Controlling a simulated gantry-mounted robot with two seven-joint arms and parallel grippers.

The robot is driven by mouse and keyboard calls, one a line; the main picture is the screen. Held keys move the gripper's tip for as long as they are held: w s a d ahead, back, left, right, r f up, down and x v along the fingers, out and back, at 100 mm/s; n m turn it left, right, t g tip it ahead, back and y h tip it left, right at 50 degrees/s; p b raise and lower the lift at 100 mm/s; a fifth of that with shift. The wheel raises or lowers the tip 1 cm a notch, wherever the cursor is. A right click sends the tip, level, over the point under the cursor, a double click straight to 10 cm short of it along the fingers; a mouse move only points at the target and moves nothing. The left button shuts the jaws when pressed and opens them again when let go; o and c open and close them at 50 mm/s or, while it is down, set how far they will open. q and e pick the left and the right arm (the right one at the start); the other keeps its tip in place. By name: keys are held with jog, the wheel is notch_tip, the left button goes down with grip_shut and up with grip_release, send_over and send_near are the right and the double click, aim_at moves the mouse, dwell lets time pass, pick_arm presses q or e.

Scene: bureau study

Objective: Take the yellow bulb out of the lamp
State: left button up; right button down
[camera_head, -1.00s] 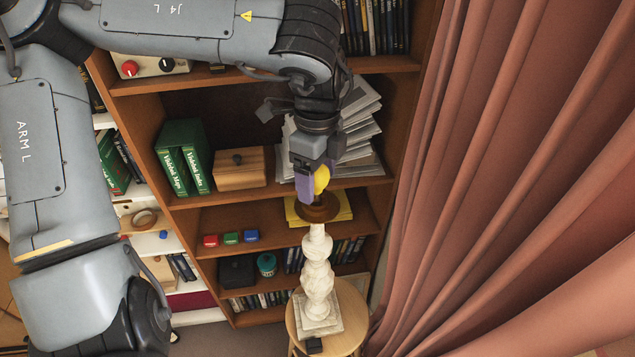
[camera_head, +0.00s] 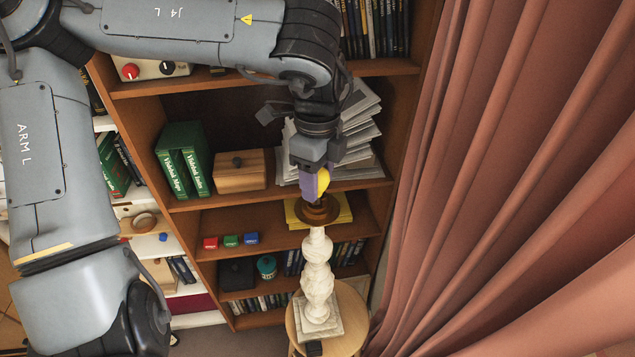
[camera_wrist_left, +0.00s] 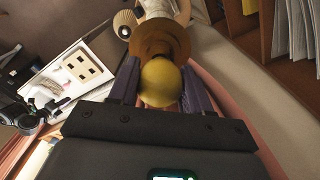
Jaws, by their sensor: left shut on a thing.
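The yellow bulb (camera_head: 323,180) sits at the top of the lamp (camera_head: 318,270), just above its brown round socket plate (camera_head: 318,210). The lamp has a white carved stone-like column and a square base. My left gripper (camera_head: 313,185) points down over the lamp, its purple fingers shut on the bulb. In the left wrist view the bulb (camera_wrist_left: 160,82) is between the two purple fingers, with the brown plate (camera_wrist_left: 160,38) right behind it. I cannot tell whether the bulb is still seated in the socket. My right gripper is not in view.
The lamp stands on a round wooden stool (camera_head: 345,315). Behind it is a wooden bookcase (camera_head: 285,205) with green books (camera_head: 183,160), a wooden box (camera_head: 240,172) and stacked papers (camera_head: 360,130). A pink curtain (camera_head: 510,180) hangs close on the right.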

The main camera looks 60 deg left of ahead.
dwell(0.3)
pick_arm(q)
jog(key=shift+n+b, duration=0.5)
jog(key=shift+n, duration=0.2)
jog(key=shift+n+b, duration=0.6)
jog(key=shift+n, duration=0.2)
jog(key=shift+f+n+b, duration=0.1)
jog(key=shift+n+b, duration=0.2)
jog(key=shift+n, duration=0.1)
jog(key=shift+n+b, duration=0.3)
jog(key=shift+n, duration=0.1)
